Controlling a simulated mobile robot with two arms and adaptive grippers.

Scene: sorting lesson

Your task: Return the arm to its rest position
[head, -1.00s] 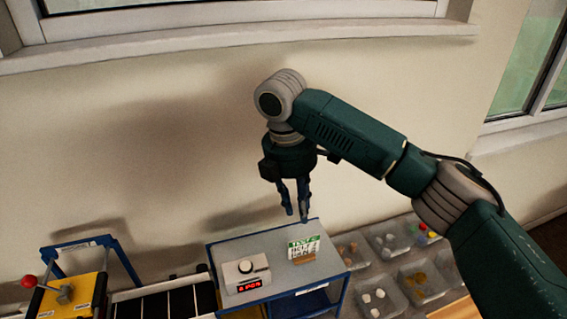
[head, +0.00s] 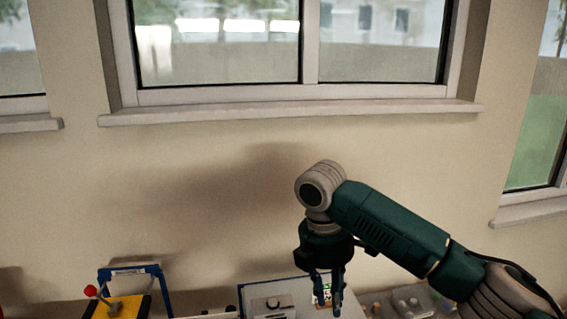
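My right arm comes in from the lower right in the head view, raised and bent over the work area. My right gripper (head: 327,290) points down in front of the grey-topped cart (head: 252,291). Its fingers are slim and blue-grey, with a gap between them, and I see nothing held there. My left gripper does not show.
A grey box with a dial (head: 273,304) sits on the cart, cut by the lower edge. A yellow device with a red-knobbed lever (head: 118,307) and a blue frame (head: 131,270) stand at the lower left. Clear bins (head: 412,299) lie right. A window sill (head: 290,112) juts from the wall.

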